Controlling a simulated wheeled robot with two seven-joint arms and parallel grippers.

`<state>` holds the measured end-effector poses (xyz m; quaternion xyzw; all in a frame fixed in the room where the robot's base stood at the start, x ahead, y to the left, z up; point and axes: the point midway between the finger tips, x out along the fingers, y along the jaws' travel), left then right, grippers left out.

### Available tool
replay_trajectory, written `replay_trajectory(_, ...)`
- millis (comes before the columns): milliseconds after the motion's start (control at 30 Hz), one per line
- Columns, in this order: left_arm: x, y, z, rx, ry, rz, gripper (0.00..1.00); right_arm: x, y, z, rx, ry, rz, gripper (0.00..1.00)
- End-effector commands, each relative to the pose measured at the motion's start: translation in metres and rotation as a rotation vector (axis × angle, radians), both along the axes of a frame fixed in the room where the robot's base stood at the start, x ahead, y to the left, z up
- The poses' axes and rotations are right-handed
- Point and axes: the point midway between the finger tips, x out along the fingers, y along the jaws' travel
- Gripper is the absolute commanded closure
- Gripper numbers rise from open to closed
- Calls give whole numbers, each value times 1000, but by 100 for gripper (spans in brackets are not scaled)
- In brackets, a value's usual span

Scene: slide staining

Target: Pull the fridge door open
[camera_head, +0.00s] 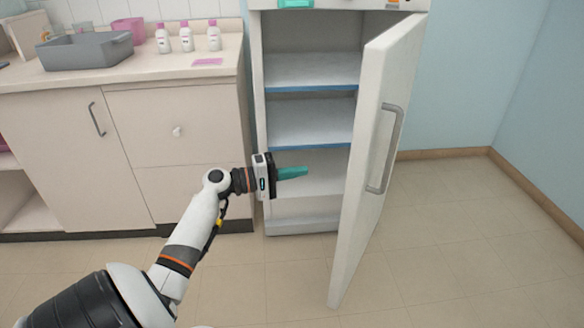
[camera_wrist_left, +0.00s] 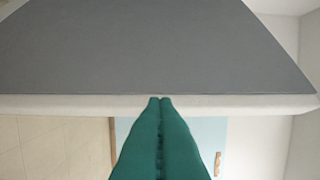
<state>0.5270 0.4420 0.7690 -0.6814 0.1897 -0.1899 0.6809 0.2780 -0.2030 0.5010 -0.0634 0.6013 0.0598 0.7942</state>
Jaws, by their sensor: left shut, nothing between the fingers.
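The fridge (camera_head: 258,130) stands at the back centre, with its white door (camera_head: 362,170) swung wide open to the right. The door's grey bar handle (camera_head: 386,148) faces right, on the outer side. My left gripper (camera_head: 305,172) has teal fingers pressed together with nothing between them. In the head view it is in front of the open fridge, left of the door and on its inner side, away from the handle. In the left wrist view the closed fingertips (camera_wrist_left: 160,100) overlap the pale edge of a grey panel (camera_wrist_left: 150,50); contact cannot be told. My right gripper is not in view.
A counter with cabinets (camera_head: 60,130) stands left of the fridge. It holds a grey tub (camera_head: 85,52), several bottles (camera_head: 187,38) and a pink item (camera_head: 208,62). The fridge shelves (camera_head: 310,72) look empty. Floor (camera_head: 470,230) is clear right of the door.

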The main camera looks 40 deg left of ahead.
Motion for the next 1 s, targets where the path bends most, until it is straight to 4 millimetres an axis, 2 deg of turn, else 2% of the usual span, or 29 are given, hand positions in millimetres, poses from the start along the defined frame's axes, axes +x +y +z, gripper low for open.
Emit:
replay_trajectory(100,24,-15,1,-1,-3,-2,100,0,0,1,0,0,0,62)
replay_trajectory(267,52,-32,1,0,-2,0,100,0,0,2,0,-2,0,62)
replay_trajectory(400,56,-54,1,1,-1,-1,100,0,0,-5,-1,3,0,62)
replay_trajectory(533,59,-65,0,1,-1,0,100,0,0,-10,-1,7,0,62)
replay_trajectory(1000,60,-70,0,1,0,1,100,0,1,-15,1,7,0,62)
